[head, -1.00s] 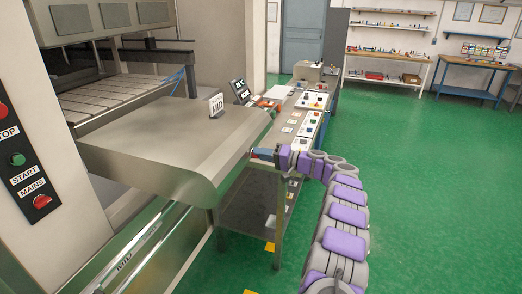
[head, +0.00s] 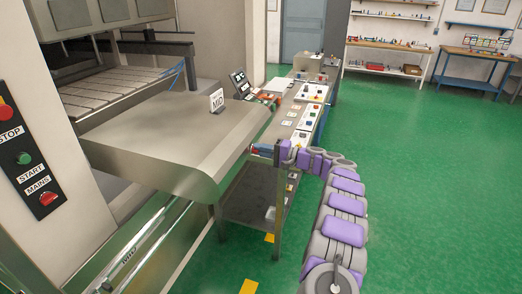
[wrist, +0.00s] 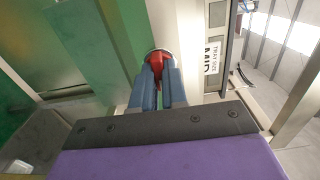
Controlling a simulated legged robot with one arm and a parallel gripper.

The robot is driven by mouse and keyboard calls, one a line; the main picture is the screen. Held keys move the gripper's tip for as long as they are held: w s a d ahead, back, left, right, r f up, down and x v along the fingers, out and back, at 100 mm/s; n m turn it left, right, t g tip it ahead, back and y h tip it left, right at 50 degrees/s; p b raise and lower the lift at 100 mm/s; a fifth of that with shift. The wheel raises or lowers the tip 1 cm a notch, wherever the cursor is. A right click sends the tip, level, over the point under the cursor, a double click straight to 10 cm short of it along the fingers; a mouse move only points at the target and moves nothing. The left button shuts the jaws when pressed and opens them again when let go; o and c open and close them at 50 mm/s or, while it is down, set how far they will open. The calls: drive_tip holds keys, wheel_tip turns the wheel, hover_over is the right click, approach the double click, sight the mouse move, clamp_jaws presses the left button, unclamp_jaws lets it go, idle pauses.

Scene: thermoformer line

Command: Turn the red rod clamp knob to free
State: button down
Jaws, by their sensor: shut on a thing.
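The red rod clamp knob (wrist: 157,60) shows in the wrist view at the top middle, with a pale round edge around its far side. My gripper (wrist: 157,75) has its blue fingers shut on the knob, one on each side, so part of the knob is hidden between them. In the head view my gripper (head: 262,150) is at the right end of the grey machine hood, at the end of my purple and grey arm. The knob cannot be made out in the head view.
A grey hood (head: 170,140) with a MID sign (head: 216,102) stands left of my gripper. A panel (head: 28,160) with START, STOP and MAINS controls is at far left. Green floor (head: 430,180) is open to the right.

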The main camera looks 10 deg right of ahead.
drive_tip(key=c, duration=1.6)
unclamp_jaws()
drive_tip(key=shift+f, duration=0.1)
drive_tip(key=shift+o, duration=1)
drive_tip(key=shift+w+d+f, duration=0.1)
drive_tip(key=shift+w, duration=0.1)
drive_tip(key=shift+o, duration=1.2)
drive_tip(key=shift+s, duration=0.15)
drive_tip(key=shift+d, duration=0.1)
drive_tip(key=v, duration=1.7)
drive_tip(key=shift+d+p, duration=0.2)
drive_tip(key=shift+p, duration=0.15)
